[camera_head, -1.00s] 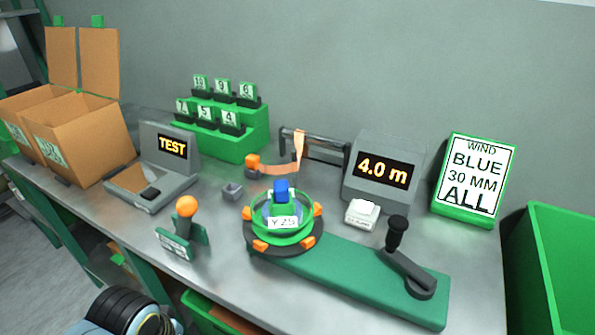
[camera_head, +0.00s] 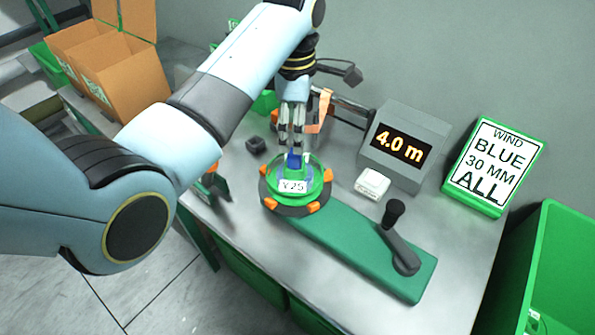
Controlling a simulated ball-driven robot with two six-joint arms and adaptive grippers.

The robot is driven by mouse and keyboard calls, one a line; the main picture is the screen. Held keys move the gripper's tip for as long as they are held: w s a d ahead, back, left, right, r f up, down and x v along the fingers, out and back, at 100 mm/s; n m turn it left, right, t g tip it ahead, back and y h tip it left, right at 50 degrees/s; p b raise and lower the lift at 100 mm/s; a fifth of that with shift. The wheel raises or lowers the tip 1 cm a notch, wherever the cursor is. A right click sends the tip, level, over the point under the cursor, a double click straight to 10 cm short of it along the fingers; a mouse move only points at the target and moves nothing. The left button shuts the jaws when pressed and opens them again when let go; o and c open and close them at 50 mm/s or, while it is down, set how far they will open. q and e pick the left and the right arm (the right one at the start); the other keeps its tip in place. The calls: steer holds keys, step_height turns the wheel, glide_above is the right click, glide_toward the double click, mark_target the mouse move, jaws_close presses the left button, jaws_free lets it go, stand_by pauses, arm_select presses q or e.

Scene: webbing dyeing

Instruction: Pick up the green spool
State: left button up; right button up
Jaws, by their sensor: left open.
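The green spool (camera_head: 314,171) with a white "Y 25" label sits on a dark round holder (camera_head: 293,209) with orange blocks, at the left end of the green winder base (camera_head: 362,249). A blue piece (camera_head: 294,160) stands up at the spool's centre. My left gripper (camera_head: 295,150) points down right above the spool's centre, its fingers open around or just above the blue piece. I cannot tell whether the fingers touch it. My right gripper is not in view.
A crank handle (camera_head: 401,240) stands at the winder's right end. Behind are a "4.0 m" display (camera_head: 403,146), a white button box (camera_head: 372,183) and a "WIND BLUE" sign (camera_head: 493,165). A green bin (camera_head: 549,260) stands at right, cardboard boxes (camera_head: 125,75) at back left.

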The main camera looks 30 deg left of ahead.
mark_target(295, 163)
arm_select(q)
steer(key=shift+w+n, duration=0.25)
steer(key=shift+n, duration=0.05)
steer(key=f, duration=1)
steer(key=shift+s+a+f, duration=0.15)
steer(key=shift+s+f, duration=0.05)
jaws_close()
